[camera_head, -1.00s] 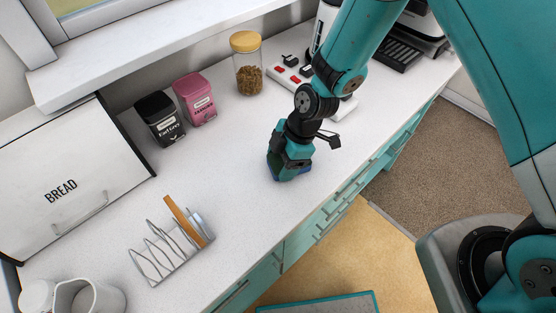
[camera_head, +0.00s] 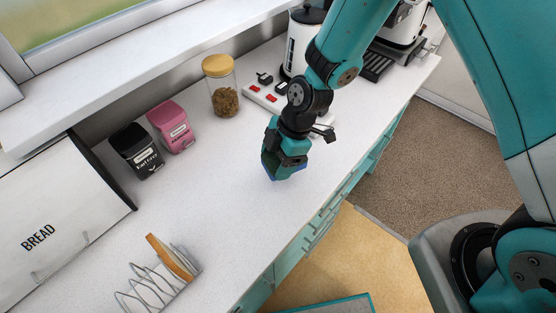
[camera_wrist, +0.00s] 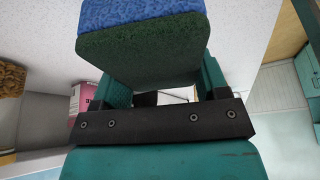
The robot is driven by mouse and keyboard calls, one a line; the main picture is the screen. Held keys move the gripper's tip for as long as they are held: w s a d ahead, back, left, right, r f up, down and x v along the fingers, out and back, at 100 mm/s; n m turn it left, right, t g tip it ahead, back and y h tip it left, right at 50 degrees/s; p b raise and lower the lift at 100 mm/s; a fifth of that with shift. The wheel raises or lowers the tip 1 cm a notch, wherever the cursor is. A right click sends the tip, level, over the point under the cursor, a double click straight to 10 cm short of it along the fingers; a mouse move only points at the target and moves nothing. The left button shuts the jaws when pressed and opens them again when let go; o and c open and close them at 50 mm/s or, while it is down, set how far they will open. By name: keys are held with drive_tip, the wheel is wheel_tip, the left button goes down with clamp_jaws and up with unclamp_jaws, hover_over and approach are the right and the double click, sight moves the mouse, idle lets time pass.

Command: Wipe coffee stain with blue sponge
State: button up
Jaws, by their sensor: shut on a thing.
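My gripper (camera_head: 284,172) is pointed down at the white counter (camera_head: 225,200), near the counter's middle. It is shut on the blue sponge (camera_wrist: 145,14), which has a dark green scouring side. In the wrist view the sponge sits between the two fingers, with its green face toward the camera.
A black tin (camera_head: 137,151), a pink tin (camera_head: 171,127) and a glass jar (camera_head: 222,88) stand along the wall. A power strip (camera_head: 268,97) lies behind my gripper. A toast rack (camera_head: 150,288) and a bread box (camera_head: 60,225) are at left. Counter around my gripper is clear.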

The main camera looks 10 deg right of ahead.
drive_tip(key=shift+r+p, duration=0.8)
drive_tip(key=shift+r, duration=0.8)
drive_tip(key=shift+w, duration=0.1)
